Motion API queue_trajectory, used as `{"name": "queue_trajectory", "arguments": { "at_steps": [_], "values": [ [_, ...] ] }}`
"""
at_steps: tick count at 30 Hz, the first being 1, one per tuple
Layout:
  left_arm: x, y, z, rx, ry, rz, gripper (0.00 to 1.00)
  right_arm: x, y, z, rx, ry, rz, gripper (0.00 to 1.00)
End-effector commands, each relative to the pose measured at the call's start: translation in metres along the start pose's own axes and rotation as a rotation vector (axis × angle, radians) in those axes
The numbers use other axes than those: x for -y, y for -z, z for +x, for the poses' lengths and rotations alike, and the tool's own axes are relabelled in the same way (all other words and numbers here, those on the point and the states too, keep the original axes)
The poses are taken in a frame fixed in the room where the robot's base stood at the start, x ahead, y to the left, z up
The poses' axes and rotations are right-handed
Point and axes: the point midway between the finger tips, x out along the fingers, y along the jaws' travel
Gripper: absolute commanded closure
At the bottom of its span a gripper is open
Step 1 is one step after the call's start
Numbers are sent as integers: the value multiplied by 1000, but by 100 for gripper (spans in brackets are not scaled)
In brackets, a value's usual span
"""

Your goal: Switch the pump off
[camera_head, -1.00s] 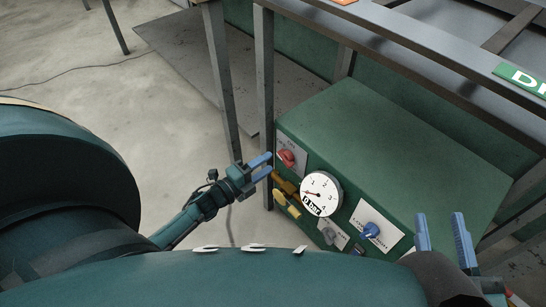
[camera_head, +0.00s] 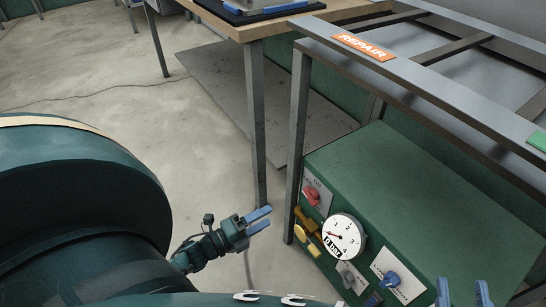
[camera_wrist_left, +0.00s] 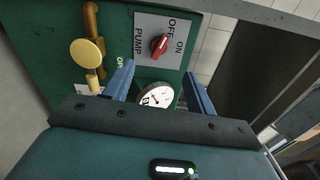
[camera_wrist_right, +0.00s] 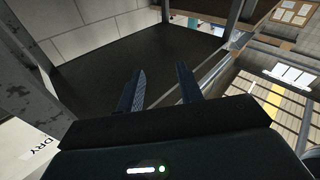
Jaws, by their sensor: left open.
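The red pump knob (camera_head: 312,196) sits on a pale plate on the front of the green box (camera_head: 420,200). In the left wrist view the knob (camera_wrist_left: 158,46) is turned slantwise on its plate marked PUMP, OFF and ON, its upper end towards the OFF lettering. My right gripper (camera_head: 463,297) is open and empty at the lower right.
Yellow valve handles (camera_head: 306,230) sit below the knob. A blue knob (camera_head: 390,279) and a grey knob (camera_head: 346,277) lie farther right. A grey metal rack with a REPAIR sign (camera_head: 364,46) stands over the box. Its leg (camera_head: 296,150) rises close to the knob.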

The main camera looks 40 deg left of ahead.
Motion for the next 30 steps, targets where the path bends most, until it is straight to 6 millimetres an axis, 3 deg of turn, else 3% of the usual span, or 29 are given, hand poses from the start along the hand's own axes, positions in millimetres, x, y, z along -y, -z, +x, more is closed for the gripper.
{"name": "queue_trajectory", "arguments": {
  "at_steps": [5,10,24,30],
  "values": [
    [1,17,0,4,1,226,44,2,-2,0,-5,0,26,64],
    [2,19,13,4,3,275,44,1,3,2,-22,0,32,64],
    [2,19,105,3,3,272,44,5,1,5,-53,13,84,64],
    [2,19,126,3,1,270,44,5,3,5,-61,17,96,64]
  ]
}}
